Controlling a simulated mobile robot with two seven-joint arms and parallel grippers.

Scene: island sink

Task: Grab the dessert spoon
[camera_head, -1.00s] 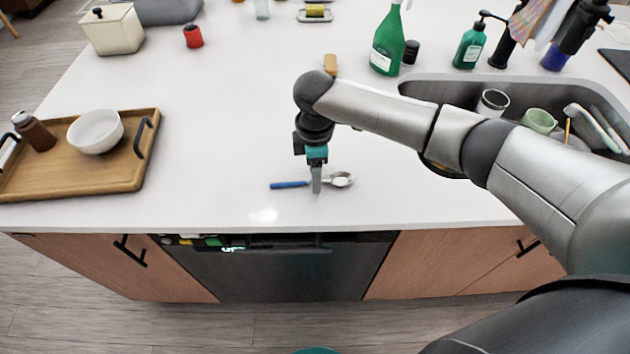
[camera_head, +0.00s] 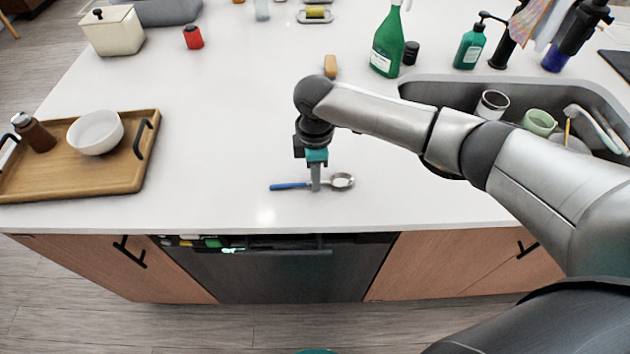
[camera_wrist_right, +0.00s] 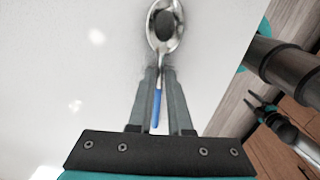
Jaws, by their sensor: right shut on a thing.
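The dessert spoon (camera_head: 341,181) has a shiny metal bowl and a blue handle, and it lies near the front edge of the white countertop. Its bowl points right and its handle left in the head view. My right gripper (camera_head: 315,186) reaches down over the middle of the spoon and is shut on its neck. In the right wrist view the spoon (camera_wrist_right: 165,32) passes between the fingers of the right gripper (camera_wrist_right: 160,78), with the bowl beyond the tips and the blue handle between the fingers.
A wooden tray (camera_head: 90,181) with a white bowl (camera_head: 95,132) and a brown bottle (camera_head: 34,133) stands at the left. A sink (camera_head: 415,88) with cups is at the right, behind my arm. A green spray bottle (camera_head: 387,45) stands at the back. Countertop around the spoon is clear.

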